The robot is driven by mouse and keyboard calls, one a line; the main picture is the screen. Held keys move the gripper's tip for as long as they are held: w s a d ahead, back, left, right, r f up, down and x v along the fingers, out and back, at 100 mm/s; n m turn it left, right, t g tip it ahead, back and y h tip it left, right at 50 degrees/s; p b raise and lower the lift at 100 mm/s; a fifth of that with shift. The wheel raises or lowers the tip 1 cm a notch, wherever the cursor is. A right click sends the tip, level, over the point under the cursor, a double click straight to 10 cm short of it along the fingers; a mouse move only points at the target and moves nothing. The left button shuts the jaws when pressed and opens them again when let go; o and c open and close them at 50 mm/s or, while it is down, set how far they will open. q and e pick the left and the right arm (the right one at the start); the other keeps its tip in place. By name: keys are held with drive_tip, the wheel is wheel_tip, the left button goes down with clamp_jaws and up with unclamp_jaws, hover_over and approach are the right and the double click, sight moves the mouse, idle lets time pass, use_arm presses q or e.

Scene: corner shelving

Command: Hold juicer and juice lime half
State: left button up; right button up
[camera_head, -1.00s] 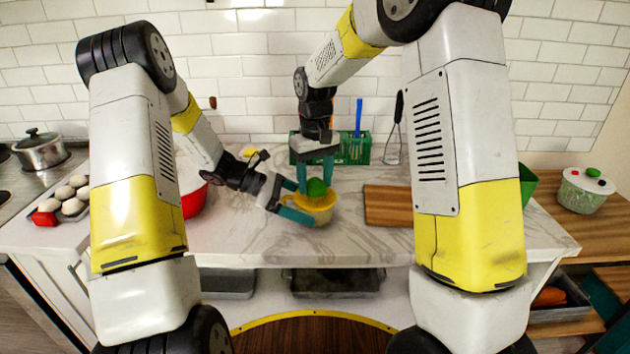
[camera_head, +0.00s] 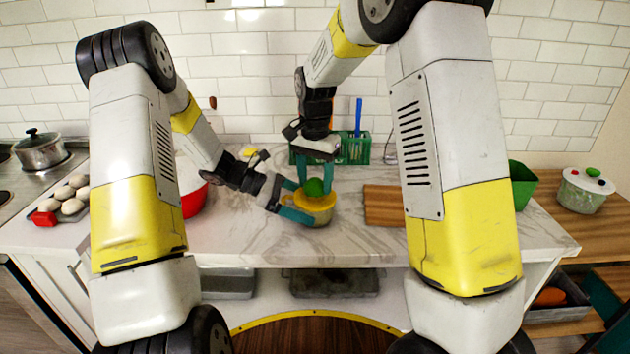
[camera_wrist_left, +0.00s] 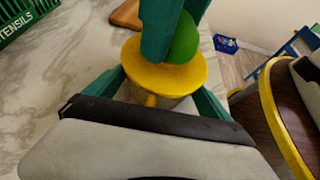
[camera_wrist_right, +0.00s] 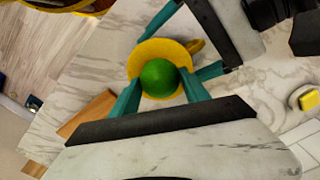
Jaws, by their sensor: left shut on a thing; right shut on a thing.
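The yellow juicer (camera_head: 325,203) stands on the marble counter, with the green lime half (camera_head: 314,187) at its top. My left gripper (camera_head: 298,203) is shut around the juicer from the left; its teal fingers also show on both sides of the juicer (camera_wrist_left: 185,75) in the left wrist view. My right gripper (camera_head: 315,177) points down from above and is shut on the lime half (camera_wrist_right: 159,77). In the right wrist view its fingers flank the lime, which sits over the yellow top. The juicer's cone is hidden under the lime.
A wooden cutting board (camera_head: 384,205) lies right of the juicer. A green utensil basket (camera_head: 354,150) stands behind. A red bowl (camera_head: 194,200) and a tray of several eggs (camera_head: 68,203) are at the left. The front counter is clear.

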drive_tip(key=shift+s+f, duration=0.1)
drive_tip(key=shift+f, duration=0.05)
drive_tip(key=n, duration=0.5)
drive_tip(key=shift+n, duration=0.4)
drive_tip(key=n, duration=0.5)
drive_tip(key=shift+n, duration=0.4)
drive_tip(key=m, duration=0.5)
drive_tip(key=shift+m, duration=0.3)
drive_tip(key=m, duration=0.6)
drive_tip(key=shift+r, duration=4.15)
